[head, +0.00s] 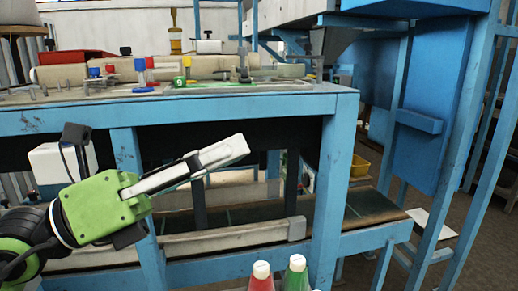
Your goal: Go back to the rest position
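My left gripper (240,146) comes in from the left, with a green and black body and long pale fingers. It points up and to the right, in front of the blue-framed bench (230,110) and below its top edge. The fingers overlap from this side, so I cannot tell whether they are open or shut. I see nothing clearly held in them. My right gripper is not in view.
Small coloured parts and a green-marked item (179,82) lie on the bench top. A blue machine frame (440,110) stands at right.

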